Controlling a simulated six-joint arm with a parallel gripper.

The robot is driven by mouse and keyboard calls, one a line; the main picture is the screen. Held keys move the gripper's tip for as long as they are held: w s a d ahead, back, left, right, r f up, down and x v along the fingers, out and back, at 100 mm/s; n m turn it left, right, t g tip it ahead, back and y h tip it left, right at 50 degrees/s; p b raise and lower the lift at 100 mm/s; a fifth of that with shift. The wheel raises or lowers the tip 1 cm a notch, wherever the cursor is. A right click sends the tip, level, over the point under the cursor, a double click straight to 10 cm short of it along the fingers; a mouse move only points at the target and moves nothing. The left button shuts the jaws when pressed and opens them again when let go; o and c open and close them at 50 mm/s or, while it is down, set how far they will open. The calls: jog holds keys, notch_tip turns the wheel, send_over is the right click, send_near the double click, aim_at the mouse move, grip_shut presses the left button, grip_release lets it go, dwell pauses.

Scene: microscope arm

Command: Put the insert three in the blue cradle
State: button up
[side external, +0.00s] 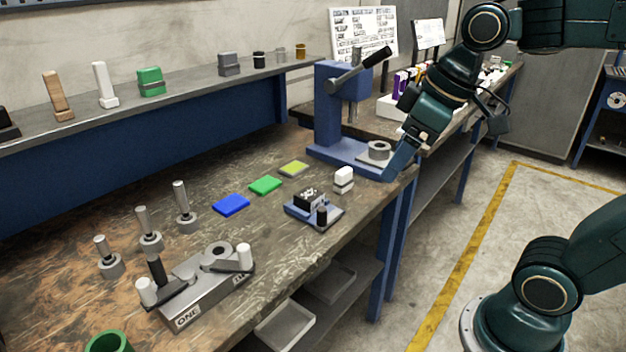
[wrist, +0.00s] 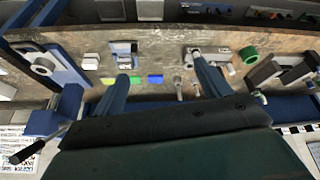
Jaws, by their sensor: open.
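A grey metal fixture (side external: 205,283) at the front left of the bench carries labels; one reads ONE, another is too small to read surely. I cannot tell which part is insert three. My gripper (side external: 389,177) is by the blue press at the right end of the bench, apart from fixture and cradle. In the wrist view its two fingers are spread and nothing shows between them (wrist: 158,66).
The blue press (side external: 328,115) stands beside my gripper. Blue (side external: 231,205), green (side external: 265,185) and yellow-green (side external: 293,169) pads lie mid-bench. Three metal pegs (side external: 149,232) stand behind the fixture. A white block (side external: 344,180) sits near the cradle, and a green ring (side external: 108,342) is at front left.

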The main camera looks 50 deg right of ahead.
jog(key=s+d+f+m, duration=0.1)
jog(key=s+f+m, duration=0.2)
jog(key=s, duration=0.4)
jog(key=shift+t+h, duration=0.4)
jog(key=shift+f, duration=0.1)
